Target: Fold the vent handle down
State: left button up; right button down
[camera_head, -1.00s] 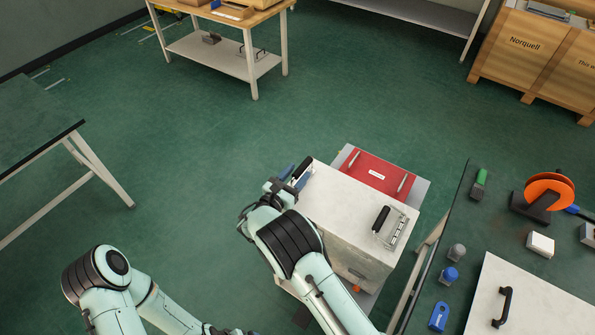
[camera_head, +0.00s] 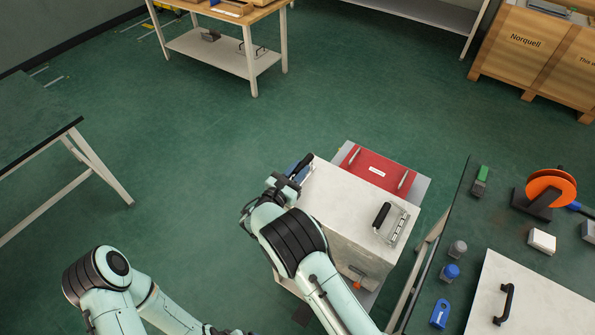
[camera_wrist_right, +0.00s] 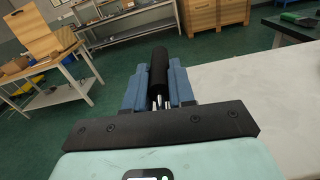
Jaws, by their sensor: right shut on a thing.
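The vent handle's black grip (camera_head: 304,164) is at the far left corner of a pale box (camera_head: 338,193). In the right wrist view the black grip (camera_wrist_right: 159,72) stands between my right gripper's blue fingers, with two thin metal rods below it. My right gripper (camera_head: 299,171) is shut on this handle; the fingers (camera_wrist_right: 158,88) flank it on both sides. The handle's mounting is hidden by the gripper. My left arm is at the lower left; its gripper (camera_head: 216,330) is cut off by the bottom edge, so its jaws cannot be judged.
A second black-gripped handle (camera_head: 382,215) on a metal bracket sits on the box's right side. A red panel (camera_head: 377,170) lies behind the box. A dark green bench (camera_head: 465,220) with tools and an orange reel (camera_head: 550,188) stands at right. The floor left of the box is clear.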

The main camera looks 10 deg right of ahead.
jog(key=m+b, duration=0.1)
jog(key=b, duration=0.1)
jog(key=s+d+m+b, duration=0.1)
jog(key=m+b, duration=0.1)
jog(key=f+m+b, duration=0.1)
jog(key=b, duration=0.2)
jog(key=shift+s+d+m, duration=0.35)
jog(key=shift+s+m, duration=0.05)
jog(key=shift+s+d+m+b, duration=0.15)
jog(key=shift+m+b, duration=0.25)
jog(key=shift+b, duration=0.25)
pick_arm(q)
jog(key=s+f, duration=0.4)
jog(key=f, duration=0.6)
jog(key=shift+f+b, duration=0.2)
jog(key=shift+b, duration=0.15)
pick_arm(e)
jog(key=shift+d+m, duration=0.1)
jog(key=shift+m, duration=0.2)
jog(key=c, duration=1)
grip_release()
jog(key=shift+o, duration=0.2)
jog(key=shift+s, duration=0.1)
pick_arm(q)
jog(key=shift+f, duration=0.15)
pick_arm(e)
jog(key=v, duration=1.3)
